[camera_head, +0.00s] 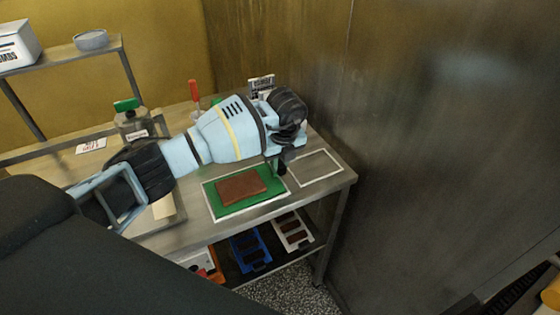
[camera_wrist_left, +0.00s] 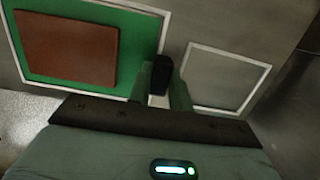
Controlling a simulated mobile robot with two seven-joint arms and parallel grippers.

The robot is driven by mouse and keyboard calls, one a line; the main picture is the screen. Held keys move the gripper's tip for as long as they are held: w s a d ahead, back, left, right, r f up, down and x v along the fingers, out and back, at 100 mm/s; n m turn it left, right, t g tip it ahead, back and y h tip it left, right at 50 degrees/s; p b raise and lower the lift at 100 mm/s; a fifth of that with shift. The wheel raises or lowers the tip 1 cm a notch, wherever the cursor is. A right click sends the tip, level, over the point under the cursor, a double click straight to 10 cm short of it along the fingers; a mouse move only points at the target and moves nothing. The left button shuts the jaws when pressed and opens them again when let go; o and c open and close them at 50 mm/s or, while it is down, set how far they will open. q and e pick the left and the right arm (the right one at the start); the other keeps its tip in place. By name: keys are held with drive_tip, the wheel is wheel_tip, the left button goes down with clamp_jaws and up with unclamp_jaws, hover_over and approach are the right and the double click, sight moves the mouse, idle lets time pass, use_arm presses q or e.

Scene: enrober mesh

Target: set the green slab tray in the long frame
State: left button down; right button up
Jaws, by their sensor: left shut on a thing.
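The green slab tray (camera_head: 275,186) carries a flat brown slab (camera_head: 241,188). It lies over the long white frame (camera_head: 213,219) on the steel table, and the white outline shows around its edges. Whether it rests flat or hangs slightly above is hard to tell. My left gripper (camera_head: 279,166) is at the tray's right end, pointing down. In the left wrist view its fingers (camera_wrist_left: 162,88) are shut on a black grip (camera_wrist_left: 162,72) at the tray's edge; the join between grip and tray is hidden. My right gripper is not in view.
A smaller empty white frame (camera_head: 316,167) lies to the right, near the table's end. A green-capped bottle (camera_head: 133,122) and a red-handled item (camera_head: 194,90) stand behind. Blue (camera_head: 250,250) and white (camera_head: 293,231) trays sit on the lower shelf. A metal wall (camera_head: 430,150) rises at right.

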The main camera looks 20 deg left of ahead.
use_arm(q)
drive_tip(key=shift+f, duration=0.2)
drive_tip(key=c, duration=1.2)
unclamp_jaws()
drive_tip(key=shift+s+d+r, duration=0.15)
drive_tip(key=shift+r, duration=1.15)
drive_tip(key=shift+s+d+r, duration=0.1)
drive_tip(key=shift+d+r, duration=0.1)
drive_tip(key=shift+r, duration=1.05)
drive_tip(key=shift+s+d+r, duration=0.15)
drive_tip(key=shift+r, duration=1.15)
